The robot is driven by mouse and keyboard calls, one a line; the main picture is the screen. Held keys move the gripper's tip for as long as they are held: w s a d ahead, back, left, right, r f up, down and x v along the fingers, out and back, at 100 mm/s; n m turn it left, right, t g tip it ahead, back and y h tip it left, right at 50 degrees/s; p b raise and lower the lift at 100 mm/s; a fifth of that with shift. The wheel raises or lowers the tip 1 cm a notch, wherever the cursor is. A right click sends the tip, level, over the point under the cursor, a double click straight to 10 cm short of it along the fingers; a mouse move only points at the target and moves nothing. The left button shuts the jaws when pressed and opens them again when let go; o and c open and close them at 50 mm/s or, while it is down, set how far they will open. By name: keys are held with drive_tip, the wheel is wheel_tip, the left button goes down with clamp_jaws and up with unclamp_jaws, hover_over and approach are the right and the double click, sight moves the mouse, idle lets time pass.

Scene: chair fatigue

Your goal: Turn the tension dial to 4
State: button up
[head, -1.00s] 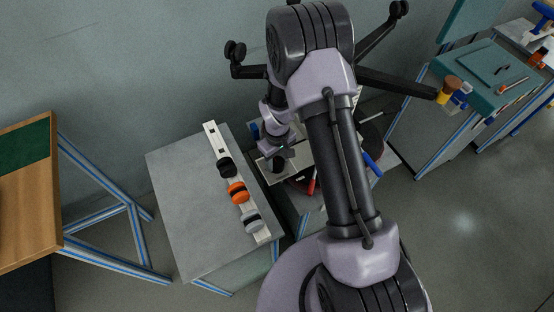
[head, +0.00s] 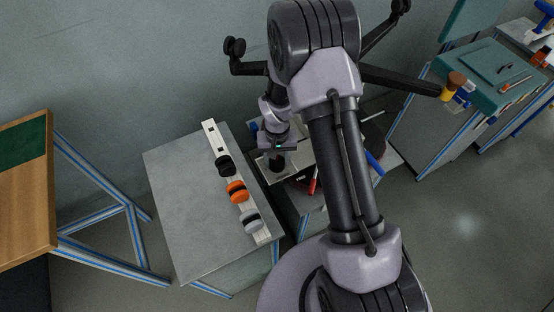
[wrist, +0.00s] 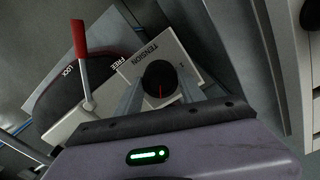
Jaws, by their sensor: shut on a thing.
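The tension dial (wrist: 160,79) is a round black knob with a red pointer line, on a pale plate (wrist: 143,63) marked TENSION. In the wrist view the red line points down the picture, toward my gripper body.
A red-handled lever (wrist: 80,45) with LOCK and FREE labels stands left of the dial in the wrist view. A grey table (head: 190,195) holds a pale rail with black, orange and grey knobs (head: 238,191). A wooden table (head: 25,190) is far left.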

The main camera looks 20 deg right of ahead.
sight(277, 161)
drive_tip(key=shift+m, duration=0.6)
drive_tip(key=o, duration=1.4)
drive_tip(key=shift+c, duration=0.2)
wheel_tip(277, 161, up, 18)
drive_tip(key=p, duration=0.6)
drive_tip(key=shift+f, duration=0.25)
